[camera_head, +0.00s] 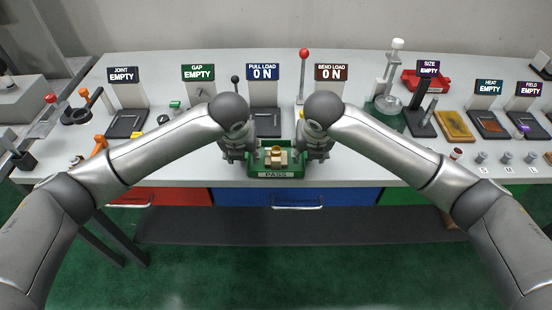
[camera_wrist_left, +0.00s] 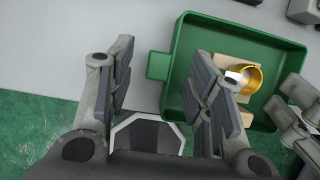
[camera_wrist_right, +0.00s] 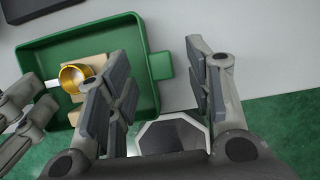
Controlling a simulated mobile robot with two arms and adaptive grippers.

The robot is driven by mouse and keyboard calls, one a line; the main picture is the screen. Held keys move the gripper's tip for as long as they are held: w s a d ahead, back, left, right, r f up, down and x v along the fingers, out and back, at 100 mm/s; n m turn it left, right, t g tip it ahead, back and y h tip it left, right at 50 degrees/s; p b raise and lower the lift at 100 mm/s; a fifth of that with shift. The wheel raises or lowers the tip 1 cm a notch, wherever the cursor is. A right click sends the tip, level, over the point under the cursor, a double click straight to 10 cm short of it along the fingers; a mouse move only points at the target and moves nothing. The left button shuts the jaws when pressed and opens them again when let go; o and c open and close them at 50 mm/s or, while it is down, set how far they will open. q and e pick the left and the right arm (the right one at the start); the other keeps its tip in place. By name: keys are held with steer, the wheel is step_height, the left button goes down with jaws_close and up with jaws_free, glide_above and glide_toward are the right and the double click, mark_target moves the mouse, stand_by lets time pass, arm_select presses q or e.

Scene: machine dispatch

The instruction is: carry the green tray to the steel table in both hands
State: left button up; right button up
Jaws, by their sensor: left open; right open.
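The green tray (camera_head: 262,172), with a PASS label on its front, sits at the front edge of the grey bench. It holds a tan block with a gold ring-shaped part (camera_head: 276,153). My left gripper (camera_head: 239,152) is at the tray's left end. In the left wrist view my left gripper (camera_wrist_left: 165,85) is open, its fingers on either side of the tray's side tab (camera_wrist_left: 158,66). My right gripper (camera_head: 314,150) is at the right end. In the right wrist view my right gripper (camera_wrist_right: 165,85) is open around the other tab (camera_wrist_right: 161,66). Finger contact is unclear.
The grey bench (camera_head: 200,80) carries several labelled stations behind the tray, including PULL LOAD (camera_head: 263,90) and BEND LOAD (camera_head: 329,88). Red, blue and green drawers (camera_head: 250,192) are below. Green floor (camera_head: 240,265) is clear in front. No separate steel table is identifiable.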

arm_select(q)
steer(key=shift+x, duration=0.8)
arm_select(e)
steer(key=shift+x, duration=0.8)
steer(key=shift+r, duration=0.1)
arm_select(q)
steer(key=shift+r, duration=0.1)
steer(key=shift+c, duration=0.3)
arm_select(e)
steer(key=shift+c, duration=0.3)
arm_select(q)
jaws_close()
arm_select(e)
jaws_close()
